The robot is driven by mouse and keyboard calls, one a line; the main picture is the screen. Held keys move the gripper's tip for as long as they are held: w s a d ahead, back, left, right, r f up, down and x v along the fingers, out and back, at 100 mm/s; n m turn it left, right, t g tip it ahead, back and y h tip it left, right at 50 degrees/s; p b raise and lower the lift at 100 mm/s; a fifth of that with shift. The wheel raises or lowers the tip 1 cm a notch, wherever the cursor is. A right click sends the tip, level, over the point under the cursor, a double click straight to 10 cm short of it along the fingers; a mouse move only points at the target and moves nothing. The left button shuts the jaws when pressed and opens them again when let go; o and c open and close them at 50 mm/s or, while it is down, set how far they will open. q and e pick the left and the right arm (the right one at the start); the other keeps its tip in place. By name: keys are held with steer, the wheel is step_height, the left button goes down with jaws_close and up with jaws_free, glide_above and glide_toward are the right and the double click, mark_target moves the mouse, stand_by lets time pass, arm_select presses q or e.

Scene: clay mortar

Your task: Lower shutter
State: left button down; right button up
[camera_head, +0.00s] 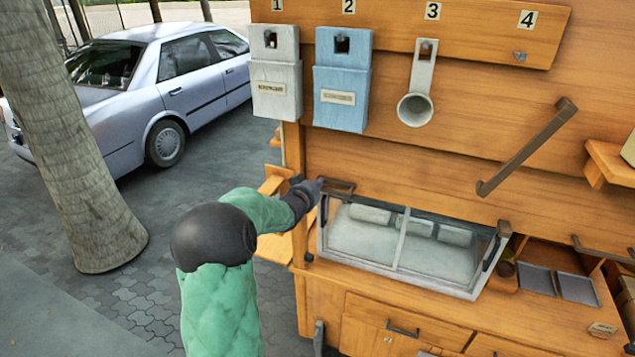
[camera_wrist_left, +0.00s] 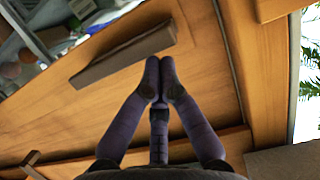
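The task names a shutter, and I cannot tell for certain which of the wooden panels of the stall it is. A broad wooden panel (camera_head: 420,165) crosses the stall below the numbered hooks. A small dark handle (camera_head: 340,184) is at its lower left. My left gripper (camera_head: 319,184) is just left of this handle. In the left wrist view, the fingertips of my left gripper (camera_wrist_left: 160,75) are together, with nothing seen between them. A dark bar handle (camera_wrist_left: 125,55) on a wooden panel lies just beyond the tips; contact is unclear. My right gripper is out of view.
A glass-topped case (camera_head: 402,237) stands below the panel. A long slanted dark bar (camera_head: 527,148) is on the right. Grey (camera_head: 277,88) and blue (camera_head: 341,85) holders and a metal scoop (camera_head: 415,109) hang above. A tree trunk (camera_head: 65,140) and car (camera_head: 165,85) stand left.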

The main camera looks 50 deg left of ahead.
arm_select(q)
step_height(320, 180, down, 43)
steer(key=b, duration=3)
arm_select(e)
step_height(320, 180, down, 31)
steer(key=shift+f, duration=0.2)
arm_select(q)
steer(key=shift+d+r, duration=0.1)
